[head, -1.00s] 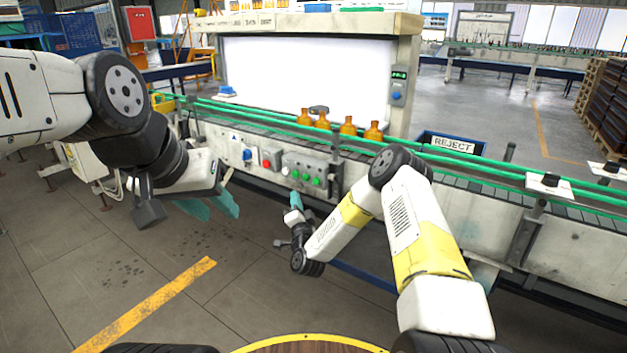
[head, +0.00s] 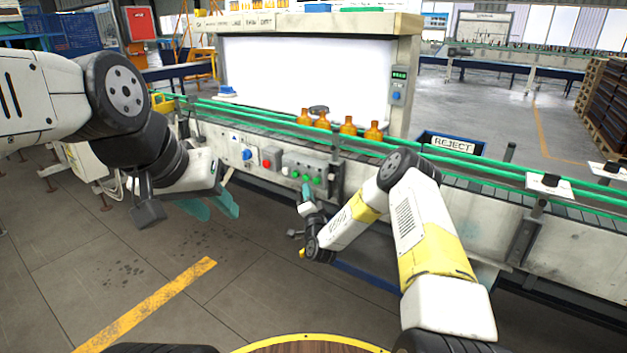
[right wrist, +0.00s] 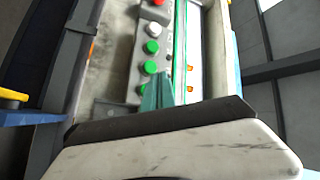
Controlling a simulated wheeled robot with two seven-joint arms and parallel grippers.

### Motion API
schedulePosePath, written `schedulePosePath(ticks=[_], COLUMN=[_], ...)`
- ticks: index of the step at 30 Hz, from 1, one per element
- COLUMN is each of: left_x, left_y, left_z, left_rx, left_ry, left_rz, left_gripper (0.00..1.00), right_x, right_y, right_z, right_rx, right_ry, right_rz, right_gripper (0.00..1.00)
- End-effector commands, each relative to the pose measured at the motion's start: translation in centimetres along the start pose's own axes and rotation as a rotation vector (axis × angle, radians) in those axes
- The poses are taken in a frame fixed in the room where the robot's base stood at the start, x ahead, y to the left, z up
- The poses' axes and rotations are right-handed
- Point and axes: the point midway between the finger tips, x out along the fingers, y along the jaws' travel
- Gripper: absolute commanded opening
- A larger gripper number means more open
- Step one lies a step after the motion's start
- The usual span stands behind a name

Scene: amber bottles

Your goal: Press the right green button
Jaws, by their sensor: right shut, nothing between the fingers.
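A grey control box (head: 305,165) on the conveyor's front carries a white button and a row of green buttons. The right green button (head: 317,181) is at the row's right end; in the right wrist view it (right wrist: 143,88) is partly hidden beside my fingers. My right gripper (head: 306,187) is shut and empty, its teal fingertips pointing up at the box just below the green row. In the right wrist view its fingers (right wrist: 160,88) overlap the box's near end; whether they touch it I cannot tell. My left gripper (head: 222,213) is open and empty, away to the left.
A red button (head: 266,163) and a blue button (head: 247,154) sit left of the box. Green rails (head: 400,149) run along the conveyor above it. Several amber bottles (head: 347,127) stand on the conveyor. The floor (head: 240,290) in front is clear.

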Motion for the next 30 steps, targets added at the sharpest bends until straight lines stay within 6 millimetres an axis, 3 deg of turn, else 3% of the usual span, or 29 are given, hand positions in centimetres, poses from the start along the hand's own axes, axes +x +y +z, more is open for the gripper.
schedulePosePath(ticks=[9, 30], left_x=[0.0, 0.0], left_y=[0.0, 0.0], left_z=[0.0, 0.0], left_rx=[0.0, 0.0], left_ry=[0.0, 0.0], left_rz=[0.0, 0.0], left_gripper=[0.36, 0.36], right_x=[1.5, 1.5], right_y=[1.1, 1.1], right_z=[-1.1, -1.1], right_rx=[0.0, 0.0], right_ry=[0.0, -0.001], right_rz=[0.002, 0.001], right_gripper=[0.0, 0.0])
